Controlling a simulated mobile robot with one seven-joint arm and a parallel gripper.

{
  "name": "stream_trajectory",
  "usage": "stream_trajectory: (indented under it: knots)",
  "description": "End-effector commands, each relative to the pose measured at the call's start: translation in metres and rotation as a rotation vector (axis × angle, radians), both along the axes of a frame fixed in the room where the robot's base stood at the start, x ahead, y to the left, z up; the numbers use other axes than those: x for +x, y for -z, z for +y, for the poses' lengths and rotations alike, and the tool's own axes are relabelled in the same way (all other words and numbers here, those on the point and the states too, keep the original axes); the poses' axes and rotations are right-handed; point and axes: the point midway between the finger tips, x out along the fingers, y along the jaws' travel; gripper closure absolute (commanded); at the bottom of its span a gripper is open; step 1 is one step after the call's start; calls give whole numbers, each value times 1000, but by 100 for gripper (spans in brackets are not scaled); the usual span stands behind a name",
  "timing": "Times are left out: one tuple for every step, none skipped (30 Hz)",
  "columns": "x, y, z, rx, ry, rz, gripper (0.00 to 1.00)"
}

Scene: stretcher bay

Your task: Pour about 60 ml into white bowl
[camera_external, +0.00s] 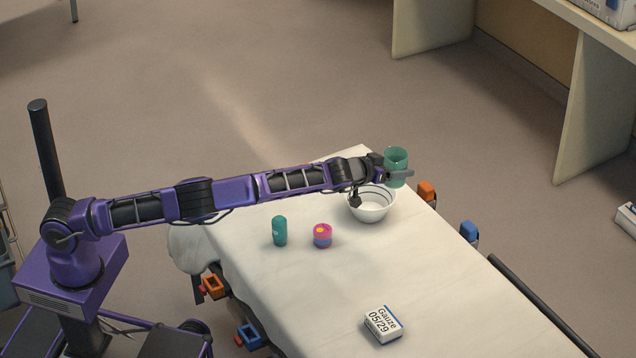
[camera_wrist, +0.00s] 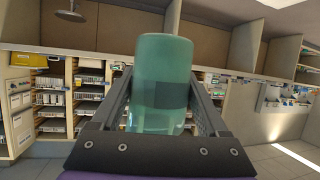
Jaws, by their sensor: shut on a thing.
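My gripper (camera_external: 398,172) is shut on a green translucent cup (camera_external: 396,158) and holds it above the far end of the stretcher. In the wrist view the cup (camera_wrist: 165,75) sits between the two fingers, and a lower band inside it looks different, but I cannot tell how much liquid it holds. The white bowl (camera_external: 370,210) stands on the stretcher, just below and left of the cup in the external view. Part of its rim is hidden behind my wrist. I see no stream of liquid. The bowl is not visible in the wrist view.
A teal capsule-shaped container (camera_external: 279,231) and a pink and blue round container (camera_external: 322,236) stand on the white stretcher sheet (camera_external: 440,270). A gauze box (camera_external: 383,324) lies nearer the front. Orange (camera_external: 427,191) and blue (camera_external: 468,231) clamps line the right edge. The sheet's middle is clear.

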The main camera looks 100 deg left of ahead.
Motion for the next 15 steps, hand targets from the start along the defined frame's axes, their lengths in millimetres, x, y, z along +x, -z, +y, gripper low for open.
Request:
stream_trajectory:
  knots:
    - [-1, 9, 1, 0, -2, 4, 86]
    - [-1, 12, 1, 0, -1, 3, 86]
    - [-1, 16, 1, 1, -1, 3, 86]
    - [-1, 19, 1, 1, -1, 3, 86]
    - [-1, 23, 1, 1, -1, 3, 86]
    - [-1, 27, 1, 1, -1, 4, 86]
    - [-1, 30, 1, 1, -1, 4, 86]
    - [-1, 34, 1, 2, 0, 4, 86]
    - [-1, 43, 1, 1, 0, 6, 86]
    - [-1, 48, 1, 2, 0, 4, 86]
    - [-1, 54, 1, 1, 0, 6, 86]
    - [-1, 61, 1, 1, 0, 6, 86]
    - [-1, 67, 1, 1, 0, 6, 86]
    - [-1, 75, 1, 2, 0, 7, 86]
    - [-1, 84, 1, 2, 1, 6, 86]
